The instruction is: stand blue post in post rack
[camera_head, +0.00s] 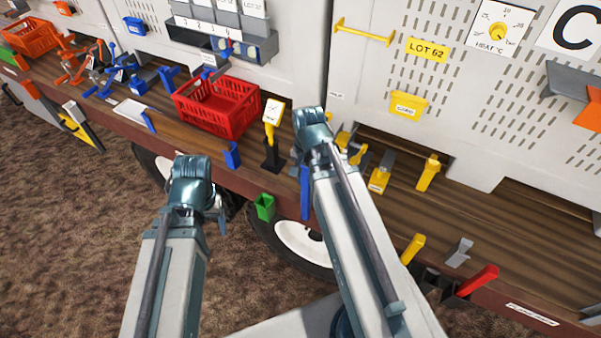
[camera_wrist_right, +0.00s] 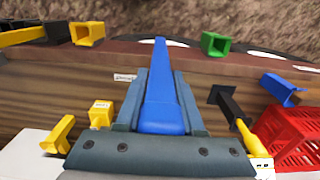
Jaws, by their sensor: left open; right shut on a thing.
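The blue post (camera_head: 305,190) is held in my right gripper (camera_head: 306,166) and hangs down near the deck's front edge. In the right wrist view the blue post (camera_wrist_right: 161,95) lies lengthwise between the two fingers of my right gripper (camera_wrist_right: 161,85), which are shut on it. My left gripper (camera_head: 222,218) is open, out in front of the deck edge, with its fingers mostly hidden by its arm. A dark slotted holder (camera_head: 432,282) on the front edge at lower right, between a yellow and a red piece, may be the post rack; I cannot tell for sure.
A green open holder (camera_head: 264,206) is on the edge left of the post. A black-based yellow stand (camera_head: 272,125) and a red crate (camera_head: 217,105) stand behind. Yellow pieces (camera_head: 379,178) stand to the right. The deck (camera_head: 480,215) has free room at right.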

